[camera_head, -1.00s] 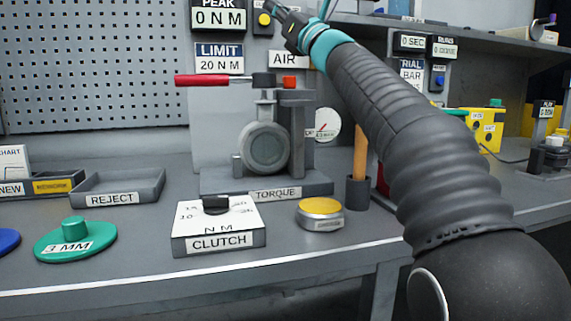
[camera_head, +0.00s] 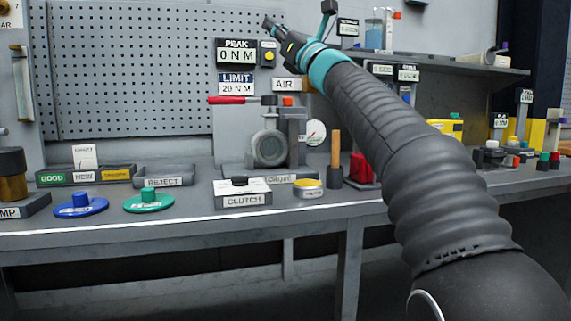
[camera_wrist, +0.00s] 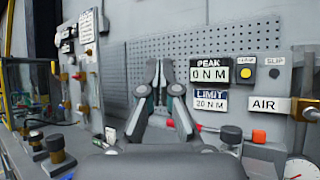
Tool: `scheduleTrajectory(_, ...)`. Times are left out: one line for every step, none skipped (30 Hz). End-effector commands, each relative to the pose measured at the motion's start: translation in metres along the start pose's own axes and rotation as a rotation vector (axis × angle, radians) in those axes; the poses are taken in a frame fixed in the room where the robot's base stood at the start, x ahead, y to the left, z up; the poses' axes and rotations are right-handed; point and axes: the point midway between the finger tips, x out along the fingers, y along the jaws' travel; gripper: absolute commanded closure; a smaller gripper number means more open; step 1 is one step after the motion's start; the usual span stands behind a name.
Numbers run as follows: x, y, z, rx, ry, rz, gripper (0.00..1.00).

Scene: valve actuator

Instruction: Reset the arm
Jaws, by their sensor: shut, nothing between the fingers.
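My arm reaches up from the lower right in the head view, and my gripper (camera_head: 268,27) is at its upper end, in the air in front of the pegboard. In the wrist view my gripper (camera_wrist: 160,68) points toward the pegboard with its fingertips close together and nothing between them. It is to the left of the PEAK display (camera_wrist: 210,72), which reads 0 N M, and the LIMIT 20 N M sign (camera_wrist: 209,100). It is apart from everything in view.
Below on the bench stand the torque rig (camera_head: 268,148) with a red-handled lever (camera_head: 232,100), the CLUTCH box (camera_head: 242,194), the REJECT tray (camera_head: 150,182), a blue disc (camera_head: 80,207) and a green disc (camera_head: 148,203). A shelf (camera_head: 455,68) is at the right. The air before the pegboard (camera_head: 130,70) is free.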

Motion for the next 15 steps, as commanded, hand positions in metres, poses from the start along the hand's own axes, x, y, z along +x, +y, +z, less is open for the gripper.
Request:
scheduleTrajectory(0.0, 0.0, 0.0, 0.0, 0.0, 0.0, 1.0)
scheduleTrajectory(-0.001, -0.002, 0.001, 0.013, 0.001, -0.01, 1.0)
scheduleTrajectory(-0.004, -0.004, 0.002, 0.041, 0.002, -0.031, 1.0)
scheduleTrajectory(-0.006, -0.006, 0.003, 0.062, 0.001, -0.043, 1.0)
scheduleTrajectory(-0.008, -0.008, 0.003, 0.082, 0.001, -0.059, 1.0)
scheduleTrajectory(-0.011, -0.011, 0.003, 0.11, 0.002, -0.078, 1.0)
scheduleTrajectory(-0.013, -0.013, 0.003, 0.132, 0.002, -0.093, 1.0)
scheduleTrajectory(-0.015, -0.015, 0.004, 0.155, 0.001, -0.11, 1.0)
scheduleTrajectory(-0.019, -0.018, 0.005, 0.186, 0.001, -0.131, 1.0)
scheduleTrajectory(-0.022, -0.021, 0.005, 0.213, 0.001, -0.151, 1.0)
scheduleTrajectory(-0.025, -0.023, 0.005, 0.24, -0.001, -0.169, 1.0)
scheduleTrajectory(-0.03, -0.026, 0.005, 0.279, -0.002, -0.197, 1.0)
scheduleTrajectory(-0.034, -0.029, 0.004, 0.31, -0.003, -0.22, 1.0)
scheduleTrajectory(-0.039, -0.032, 0.004, 0.343, -0.006, -0.243, 1.0)
scheduleTrajectory(-0.045, -0.036, 0.003, 0.389, -0.008, -0.277, 1.0)
